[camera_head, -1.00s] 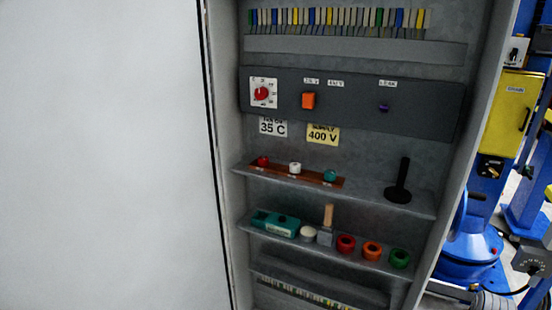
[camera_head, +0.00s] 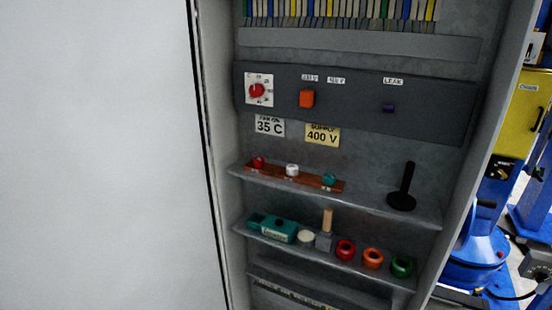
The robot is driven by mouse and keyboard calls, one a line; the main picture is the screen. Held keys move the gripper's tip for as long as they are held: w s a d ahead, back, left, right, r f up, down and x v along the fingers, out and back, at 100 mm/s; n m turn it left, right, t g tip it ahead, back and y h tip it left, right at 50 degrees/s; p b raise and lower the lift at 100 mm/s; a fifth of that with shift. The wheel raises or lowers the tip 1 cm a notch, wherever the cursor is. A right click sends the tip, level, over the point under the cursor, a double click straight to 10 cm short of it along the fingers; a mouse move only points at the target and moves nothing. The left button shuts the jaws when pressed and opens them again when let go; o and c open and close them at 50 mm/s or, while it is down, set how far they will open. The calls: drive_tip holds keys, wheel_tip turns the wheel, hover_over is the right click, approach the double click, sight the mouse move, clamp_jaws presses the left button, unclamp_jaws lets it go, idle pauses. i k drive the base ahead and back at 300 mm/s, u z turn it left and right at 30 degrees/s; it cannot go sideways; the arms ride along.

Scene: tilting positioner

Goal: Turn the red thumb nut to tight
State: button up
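No thumb nut can be picked out for certain. Small red (camera_head: 259,162), white (camera_head: 292,170) and teal (camera_head: 329,179) knob-like pieces stand on a brown strip (camera_head: 312,181) on the cabinet's upper shelf. A red ring-shaped piece (camera_head: 345,249) sits on the lower shelf beside an orange one (camera_head: 372,258) and a green one (camera_head: 401,266). A red dial (camera_head: 257,90) is on the dark panel. Part of a blue and yellow machine (camera_head: 480,250) shows at the right edge, mostly cut off. My gripper is not in view.
The open grey cabinet fills the middle, with a large pale surface (camera_head: 95,150) at left. A black upright handle on a round base (camera_head: 402,200) stands on the upper shelf. A teal box (camera_head: 273,229) and a wooden-handled block (camera_head: 326,226) are on the lower shelf.

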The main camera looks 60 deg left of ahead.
sight(259, 162)
drive_tip(key=z, duration=1)
drive_tip(key=k, duration=1.4)
drive_tip(key=u, duration=1.9)
